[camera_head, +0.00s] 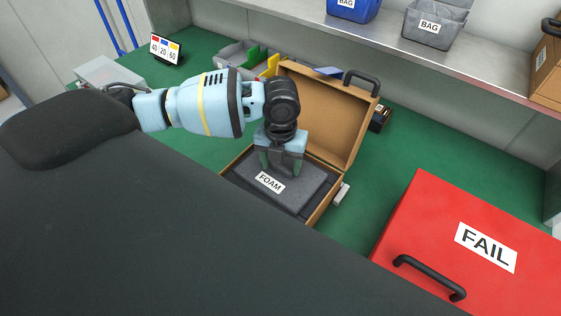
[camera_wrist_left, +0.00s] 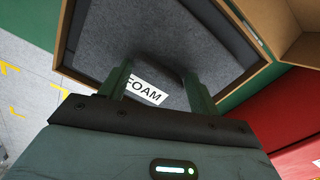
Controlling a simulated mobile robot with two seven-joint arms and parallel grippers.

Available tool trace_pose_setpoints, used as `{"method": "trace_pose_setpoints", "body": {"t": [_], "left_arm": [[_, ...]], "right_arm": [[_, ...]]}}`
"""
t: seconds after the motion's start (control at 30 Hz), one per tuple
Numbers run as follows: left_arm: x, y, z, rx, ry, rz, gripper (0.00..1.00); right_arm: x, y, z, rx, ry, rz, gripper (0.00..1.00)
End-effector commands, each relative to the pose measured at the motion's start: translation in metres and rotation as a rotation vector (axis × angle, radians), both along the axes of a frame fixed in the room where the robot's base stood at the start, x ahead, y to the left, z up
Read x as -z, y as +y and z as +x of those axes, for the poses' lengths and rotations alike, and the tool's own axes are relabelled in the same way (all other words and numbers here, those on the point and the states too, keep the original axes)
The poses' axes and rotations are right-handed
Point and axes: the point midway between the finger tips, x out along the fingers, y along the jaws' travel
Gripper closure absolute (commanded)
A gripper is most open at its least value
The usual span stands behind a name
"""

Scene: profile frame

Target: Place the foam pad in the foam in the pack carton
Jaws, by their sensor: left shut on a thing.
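The grey foam pad (camera_head: 297,193) carries a white FOAM label and lies flat over the opening of the pack carton. It also shows in the left wrist view (camera_wrist_left: 162,50). The pack carton (camera_head: 324,117) is brown, with its lid raised and a dark handle on the lid's edge. Darker foam (camera_head: 240,177) shows inside the carton beside the pad. My left gripper (camera_head: 283,167) points down from above and is shut on a raised grey part of the pad; its green fingers (camera_wrist_left: 158,85) stand on either side. Whether the pad is fully seated is unclear. My right gripper is not visible.
A red FAIL box (camera_head: 440,225) with a black handle stands at the right. Small bins (camera_head: 240,55) and a number display (camera_head: 166,48) stand behind my left arm. A shelf (camera_head: 400,50) with BAG bins runs along the back.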

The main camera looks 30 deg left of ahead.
Motion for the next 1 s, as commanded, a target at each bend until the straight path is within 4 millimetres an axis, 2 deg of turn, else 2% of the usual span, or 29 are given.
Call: {"method": "trace_pose_setpoints", "body": {"t": [0.1,0.13,0.27,0.53,0.67,0.77,1.0], "left_arm": [[0.004,0.0,0.0,0.0,0.002,-0.001,0.6],[0.003,0.0,0.0,0.0,0.001,0.0,0.34],[0.003,0.0,0.0,0.0,0.0,0.0,0.17],[0.002,0.0,0.0,0.0,0.0,0.0,0.16],[-0.005,0.0,0.001,0.0,-0.003,-0.001,0.16],[-0.017,0.0,0.001,-0.001,-0.003,-0.001,0.16],[-0.065,0.0,0.001,0.001,-0.003,-0.001,0.16]], "right_arm": [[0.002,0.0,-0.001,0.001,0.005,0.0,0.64],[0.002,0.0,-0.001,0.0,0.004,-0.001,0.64],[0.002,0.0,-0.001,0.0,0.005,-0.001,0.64],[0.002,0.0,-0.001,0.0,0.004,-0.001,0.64],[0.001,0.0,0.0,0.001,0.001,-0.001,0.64],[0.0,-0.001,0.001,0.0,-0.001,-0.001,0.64],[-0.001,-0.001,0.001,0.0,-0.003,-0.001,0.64]]}}
